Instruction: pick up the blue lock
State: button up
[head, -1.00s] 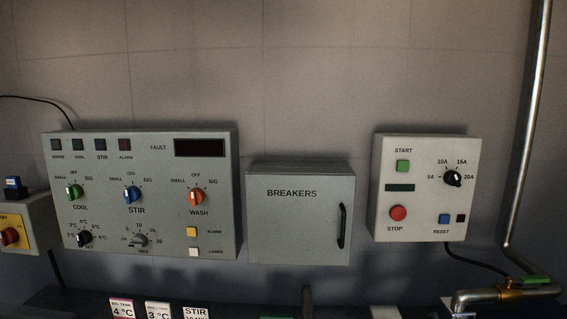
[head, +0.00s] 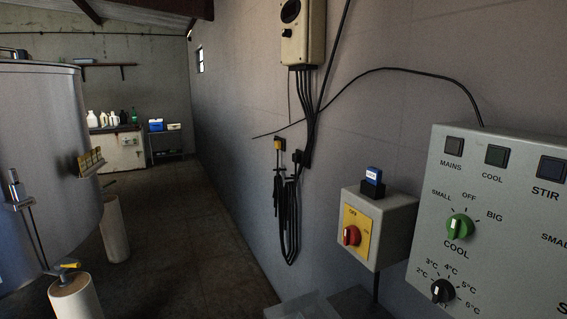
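A small blue lock (head: 373,176) with a pale label stands on top of a grey switch box (head: 398,226) on the right wall in the head view. The box has a yellow plate with a red rotary knob (head: 351,235) on its front. The lock looks upright and nothing touches it from above. My gripper is not in view.
A control panel (head: 480,263) with knobs juts out right of the switch box. Black cables (head: 289,205) hang left of it, below a cream wall unit (head: 302,32). A large steel tank (head: 50,150) stands at left. The floor (head: 190,240) between is clear.

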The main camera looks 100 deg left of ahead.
aim_at(374, 175)
jog(key=u, duration=1.95)
